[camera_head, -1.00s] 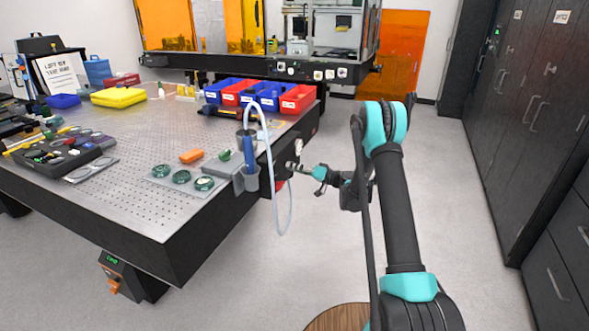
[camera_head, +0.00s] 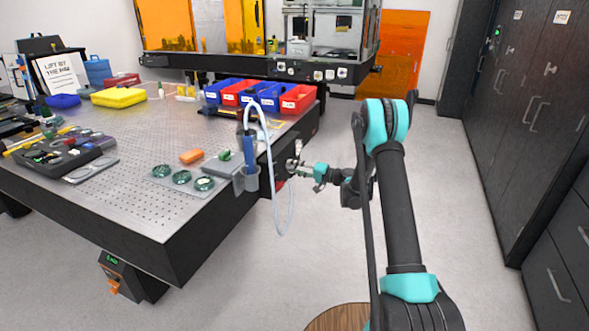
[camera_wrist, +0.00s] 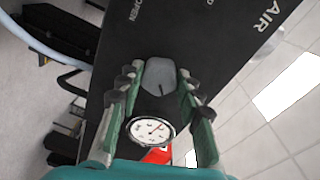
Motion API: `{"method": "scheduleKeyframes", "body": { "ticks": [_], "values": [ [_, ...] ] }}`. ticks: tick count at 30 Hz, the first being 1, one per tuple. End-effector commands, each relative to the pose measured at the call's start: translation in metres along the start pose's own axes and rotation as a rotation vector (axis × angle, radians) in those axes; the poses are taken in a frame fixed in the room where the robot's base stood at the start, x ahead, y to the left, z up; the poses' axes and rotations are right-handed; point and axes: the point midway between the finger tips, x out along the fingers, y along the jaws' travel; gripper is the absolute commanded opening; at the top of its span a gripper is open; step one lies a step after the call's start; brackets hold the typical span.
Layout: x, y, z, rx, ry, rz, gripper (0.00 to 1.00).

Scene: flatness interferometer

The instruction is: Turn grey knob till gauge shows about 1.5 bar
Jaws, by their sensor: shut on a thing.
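The grey knob (camera_wrist: 160,77) is on the black panel at the table's end, with a dark mark line on its face. My gripper (camera_wrist: 159,82) is shut on it, a green-padded finger on each side. My gripper (camera_head: 301,169) also shows in the head view at the panel, where it hides the knob. The round white gauge (camera_wrist: 150,131) shows between the fingers. Its dark needle points up and right in the wrist view; the numbers are too small to read. The gauge (camera_head: 297,147) is tiny in the head view.
The black panel (camera_wrist: 228,22) bears white lettering, including "AIR" and "OPEN". A red part (camera_wrist: 158,156) sits beside the gauge. A pale hose (camera_head: 291,205) loops down left of my gripper. A grey holder (camera_head: 246,181) hangs on the table edge. The floor around my arm is clear.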

Motion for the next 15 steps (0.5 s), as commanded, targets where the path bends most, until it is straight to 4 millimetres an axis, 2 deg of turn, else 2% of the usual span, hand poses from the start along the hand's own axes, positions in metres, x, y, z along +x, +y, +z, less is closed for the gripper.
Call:
{"method": "scheduleKeyframes", "body": {
  "ticks": [6,15],
  "values": [
    [-0.0007,0.0002,-0.0005,0.108,-0.007,0.008,0.06],
    [-0.0008,0.0003,-0.0008,0.17,-0.01,0.012,0.06]
  ]
}}
